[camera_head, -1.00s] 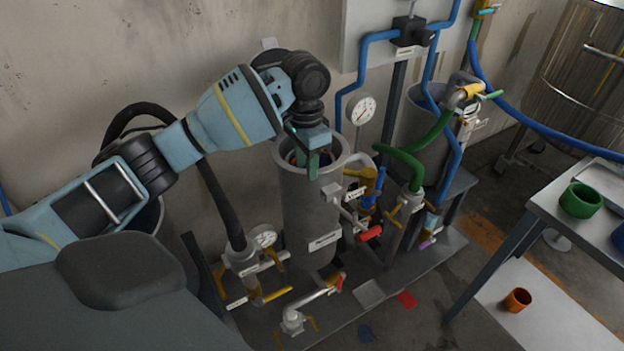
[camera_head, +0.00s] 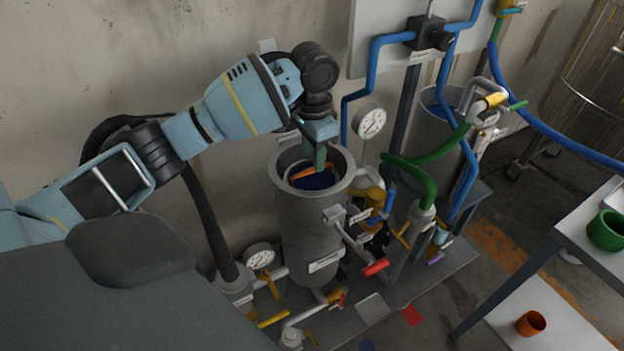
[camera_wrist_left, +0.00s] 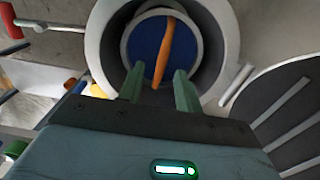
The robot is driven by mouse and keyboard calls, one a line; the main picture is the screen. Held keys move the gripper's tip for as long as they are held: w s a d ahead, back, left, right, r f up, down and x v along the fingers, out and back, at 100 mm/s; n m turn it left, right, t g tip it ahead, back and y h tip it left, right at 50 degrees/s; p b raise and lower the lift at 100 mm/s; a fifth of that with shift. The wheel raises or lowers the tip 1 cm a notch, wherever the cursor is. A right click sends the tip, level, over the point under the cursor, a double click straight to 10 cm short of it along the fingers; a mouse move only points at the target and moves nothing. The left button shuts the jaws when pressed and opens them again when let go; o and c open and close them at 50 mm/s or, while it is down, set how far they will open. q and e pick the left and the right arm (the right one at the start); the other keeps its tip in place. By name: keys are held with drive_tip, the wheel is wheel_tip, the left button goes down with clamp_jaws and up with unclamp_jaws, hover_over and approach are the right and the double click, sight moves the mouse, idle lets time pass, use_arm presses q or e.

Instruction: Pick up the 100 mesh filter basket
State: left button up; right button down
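A filter basket with a blue inside (camera_head: 310,182) and an orange bar handle across its top sits down inside the open grey cylindrical housing (camera_head: 308,235). It also shows in the left wrist view as a round blue basket (camera_wrist_left: 146,48) with a pale rim. No mesh number is readable. My left gripper (camera_head: 319,158) is over the housing mouth, pointing down. In the left wrist view its two green fingers (camera_wrist_left: 158,70) are apart, with the near end of the orange handle (camera_wrist_left: 163,55) between and beyond them. Nothing is clearly gripped. My right gripper is not in view.
A second grey vessel (camera_head: 438,125) with blue inside stands behind right. Blue and green pipes, a gauge (camera_head: 369,121) and a red-handled valve (camera_head: 375,266) crowd the housing's right side. A table at right holds a green cup (camera_head: 606,231); an orange cup (camera_head: 530,323) is on its lower shelf.

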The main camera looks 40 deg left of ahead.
sight(312, 176)
use_arm(q)
drive_tip(key=shift+a+f+b, duration=0.2)
drive_tip(key=shift+f+b, duration=0.45)
drive_tip(key=shift+f, duration=2.85)
drive_tip(key=shift+c, duration=0.2)
clamp_jaws()
drive_tip(key=shift+r, duration=0.1)
